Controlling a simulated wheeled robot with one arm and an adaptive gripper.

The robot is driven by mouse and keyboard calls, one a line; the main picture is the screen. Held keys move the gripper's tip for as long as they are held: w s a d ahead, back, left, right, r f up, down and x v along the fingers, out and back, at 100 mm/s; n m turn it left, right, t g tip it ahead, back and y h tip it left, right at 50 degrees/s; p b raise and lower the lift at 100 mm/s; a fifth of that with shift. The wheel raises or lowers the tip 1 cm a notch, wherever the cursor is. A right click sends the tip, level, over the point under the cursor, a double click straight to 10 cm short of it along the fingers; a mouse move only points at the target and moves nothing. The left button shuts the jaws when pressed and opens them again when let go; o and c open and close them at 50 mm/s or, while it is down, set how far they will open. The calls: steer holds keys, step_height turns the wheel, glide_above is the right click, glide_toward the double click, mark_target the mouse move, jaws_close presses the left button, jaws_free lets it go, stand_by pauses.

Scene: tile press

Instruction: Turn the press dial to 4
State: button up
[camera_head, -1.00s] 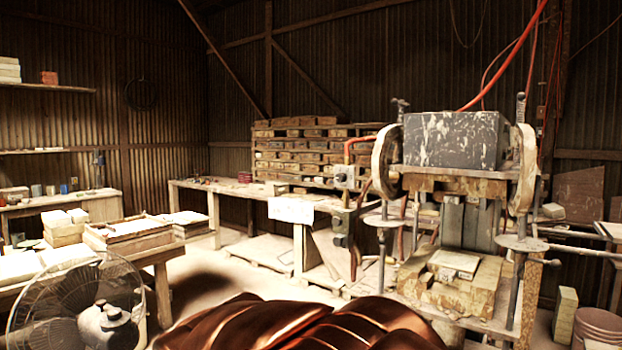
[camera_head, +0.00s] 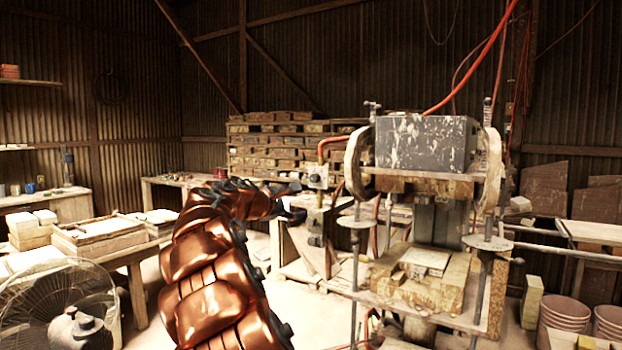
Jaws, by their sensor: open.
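The tile press has a dark, white-splotched block (camera_head: 425,142) on top, with large round wheels at its sides. A small grey control box (camera_head: 318,177) sits at the left of the press. A round, dial-like spot shows on its face, but its numbers and pointer are too small to read. My copper arm rises from the bottom of the view and bends right toward the press. My gripper (camera_head: 294,213) is at its end, open and small in view, just below and left of the control box. I see no contact with the box.
A lower switch box (camera_head: 317,240) hangs under the control box, close to my gripper. An orange hose (camera_head: 333,140) loops above it. A workbench (camera_head: 165,180) stands behind my arm. A fan (camera_head: 60,305) is at lower left, and buckets (camera_head: 565,318) at lower right.

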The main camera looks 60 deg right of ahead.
mark_target(313, 179)
steer(key=shift+w+d+r+n+t+h+p, duration=0.15)
steer(key=shift+w+d+r+n+h+p, duration=0.4)
steer(key=shift+d, duration=1.45)
steer(key=shift+w+d+r+n+t+h+p, duration=0.25)
steer(key=shift+w+d+r+n, duration=0.45)
steer(key=shift+d, duration=1.25)
steer(key=shift+w+d+r+n+t+h+p, duration=0.1)
steer(key=shift+w+d+r+n+h+p, duration=0.55)
steer(key=shift+d, duration=1.35)
steer(key=shift+d+r+m+y, duration=0.25)
steer(key=shift+d+r+m, duration=0.1)
steer(key=shift+d, duration=0.15)
steer(key=shift+d+f+p, duration=0.15)
steer(key=shift+d+p, duration=0.2)
steer(key=shift+d, duration=0.25)
jaws_close()
